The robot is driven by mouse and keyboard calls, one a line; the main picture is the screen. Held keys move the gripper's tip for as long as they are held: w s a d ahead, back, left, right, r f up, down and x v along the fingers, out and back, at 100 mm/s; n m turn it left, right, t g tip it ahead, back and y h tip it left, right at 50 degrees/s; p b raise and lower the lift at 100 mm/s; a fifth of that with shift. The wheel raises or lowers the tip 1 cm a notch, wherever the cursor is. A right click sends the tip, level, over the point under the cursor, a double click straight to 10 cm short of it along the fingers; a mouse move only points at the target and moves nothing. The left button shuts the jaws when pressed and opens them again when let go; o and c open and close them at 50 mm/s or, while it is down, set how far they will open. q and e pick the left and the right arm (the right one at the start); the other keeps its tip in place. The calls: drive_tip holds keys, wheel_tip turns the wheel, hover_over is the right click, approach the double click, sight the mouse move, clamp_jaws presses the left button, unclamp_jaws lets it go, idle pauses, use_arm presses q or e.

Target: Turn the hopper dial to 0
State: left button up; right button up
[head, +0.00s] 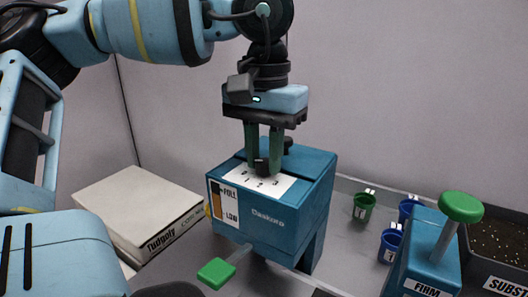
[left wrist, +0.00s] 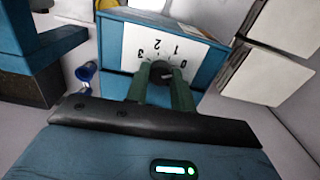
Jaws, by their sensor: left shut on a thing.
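The blue hopper (head: 315,195) stands at the middle of the head view, with a FULL to LOW gauge on its front. A white dial plate (head: 280,184) with numbers lies on its top; in the left wrist view the plate (left wrist: 140,35) shows 0, 1, 2 and 3. My left gripper (head: 262,163) points down from above, its green fingers shut on the dark dial knob (left wrist: 161,73). The fingers hide part of the knob, and I cannot tell which number it points to. My right gripper is not in view.
A green paddle lever (head: 216,272) sticks out in front of the hopper. White boxes (head: 125,205) lie to the left. Green (head: 364,205) and blue (head: 390,245) cups stand right, beside a blue FIRM press (head: 425,255) with a green knob (head: 461,207) and a dark substrate tray (head: 500,272).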

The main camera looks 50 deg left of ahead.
sight(264, 161)
use_arm(q)
drive_tip(key=shift+r, duration=0.1)
idle(0.3)
drive_tip(key=o, duration=1)
wheel_tip(264, 161, up, 8)
drive_tip(key=shift+f, duration=0.1)
idle(0.5)
